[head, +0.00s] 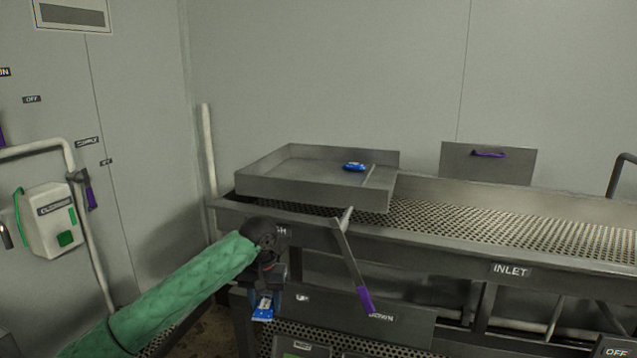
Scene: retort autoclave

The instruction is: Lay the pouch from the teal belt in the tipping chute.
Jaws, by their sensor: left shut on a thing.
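My left gripper (266,280) points down in front of the metal bench, low and left of centre. It is shut on a blue and white pouch (263,306), which hangs below the fingers. The open metal tray that looks like the tipping chute (290,188) sits on the bench's left end, above and behind my gripper. A small blue item (354,166), perhaps another pouch, lies inside it near the right side. My gripper and pouch are apart from the tray. No teal belt is visible. My right gripper is out of view.
A lever with a purple handle (366,299) stands in front of the tray, right of my gripper. The perforated bench bed (520,232) runs clear to the right, past an INLET label. A pale post (208,170) stands left of the tray. A panel with purple handle (487,163) is behind.

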